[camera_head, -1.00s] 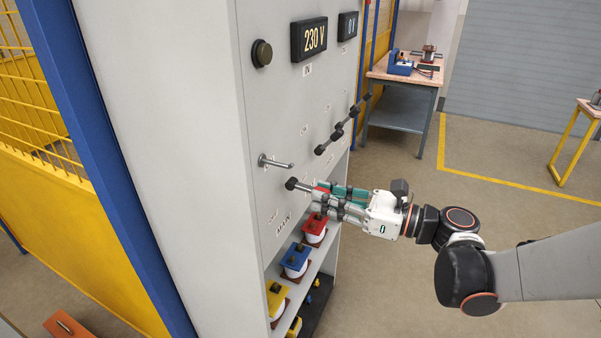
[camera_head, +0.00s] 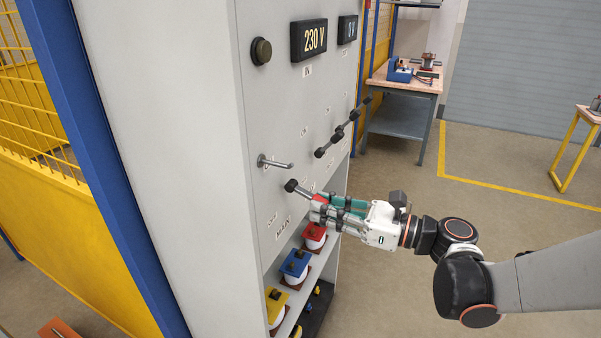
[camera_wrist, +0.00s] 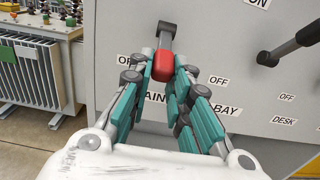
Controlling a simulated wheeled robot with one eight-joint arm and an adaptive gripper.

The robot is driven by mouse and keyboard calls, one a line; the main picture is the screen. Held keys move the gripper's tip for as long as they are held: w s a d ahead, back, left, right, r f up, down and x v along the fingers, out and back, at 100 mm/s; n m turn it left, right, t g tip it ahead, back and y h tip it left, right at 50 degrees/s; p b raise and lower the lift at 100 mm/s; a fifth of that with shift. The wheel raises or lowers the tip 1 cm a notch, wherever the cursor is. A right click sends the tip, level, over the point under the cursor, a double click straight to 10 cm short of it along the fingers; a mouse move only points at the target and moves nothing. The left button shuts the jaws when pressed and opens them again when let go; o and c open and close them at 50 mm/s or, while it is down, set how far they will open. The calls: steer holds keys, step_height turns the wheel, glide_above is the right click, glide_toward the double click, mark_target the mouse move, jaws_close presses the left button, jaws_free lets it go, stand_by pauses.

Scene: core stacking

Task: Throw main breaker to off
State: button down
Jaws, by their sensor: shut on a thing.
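The main breaker lever (camera_head: 303,194) is a grey bar with a red grip, on a dark pivot on the cabinet front. It slopes outward and down to the right in the head view. My gripper (camera_head: 322,207) is shut on the red grip, which also shows in the wrist view (camera_wrist: 163,67) between the teal finger pads (camera_wrist: 163,85). The MAIN label (camera_head: 282,226) sits below the lever; in the wrist view the fingers partly hide it and an OFF label beside it.
A metal handle (camera_head: 275,163) sticks out just above the lever. Several other black levers (camera_head: 337,134) line the panel farther along. A 230 V display (camera_head: 309,38) is above. Red, blue (camera_head: 296,264) and yellow insulator-like parts stand on the shelf below.

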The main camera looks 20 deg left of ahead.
steer(key=shift+a+f+b, duration=0.25)
steer(key=shift+f+b, duration=0.2)
steer(key=shift+f, duration=0.1)
steer(key=shift+a+f+b, duration=0.2)
steer(key=shift+f+b, duration=0.2)
steer(key=shift+f, duration=0.15)
steer(key=shift+a+f+b, duration=0.3)
steer(key=shift+a+f, duration=0.05)
steer(key=shift+f, duration=0.1)
steer(key=c, duration=1.4)
jaws_free()
steer(key=shift+w+a, duration=0.1)
steer(key=s+d, duration=0.1)
steer(key=d, duration=1.1)
